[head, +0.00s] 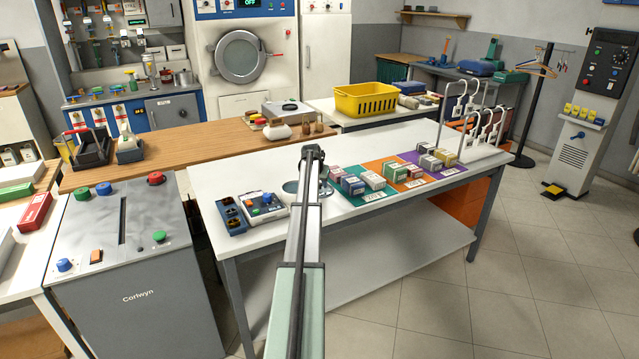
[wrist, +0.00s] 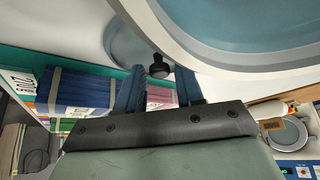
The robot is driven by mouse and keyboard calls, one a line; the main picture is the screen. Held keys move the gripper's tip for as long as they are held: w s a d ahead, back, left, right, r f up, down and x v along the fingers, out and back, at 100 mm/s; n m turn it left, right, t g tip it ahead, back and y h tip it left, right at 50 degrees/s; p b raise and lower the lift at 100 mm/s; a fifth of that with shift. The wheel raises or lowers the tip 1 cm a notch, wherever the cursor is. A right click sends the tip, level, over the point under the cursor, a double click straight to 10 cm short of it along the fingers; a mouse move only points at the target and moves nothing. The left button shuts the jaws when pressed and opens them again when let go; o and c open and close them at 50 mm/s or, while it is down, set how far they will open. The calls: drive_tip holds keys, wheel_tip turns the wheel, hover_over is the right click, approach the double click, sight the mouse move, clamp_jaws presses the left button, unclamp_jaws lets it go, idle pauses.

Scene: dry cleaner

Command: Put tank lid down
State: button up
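In the head view the tank (head: 292,188) is a small round vessel with a pale rim and bluish inside, on the white table. The end of my arm hides its right side. In the wrist view a large grey-rimmed round part with a blue-green face (wrist: 245,30) fills the top; I take it for the tank lid, but cannot tell its tilt. A small black knob (wrist: 159,67) sticks out from its edge. My gripper (wrist: 158,88) has two blue fingers spread apart, one on each side of the knob, with visible gaps. In the head view my arm hides the fingers.
To the right, small boxes (head: 353,184) stand on coloured mats. A white wire rack (head: 480,115) is at the table's far end. The table's front strip is clear.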

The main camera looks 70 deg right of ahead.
drive_tip(key=shift+o, duration=0.8)
drive_tip(key=shift+r, duration=0.15)
drive_tip(key=v, duration=1.2)
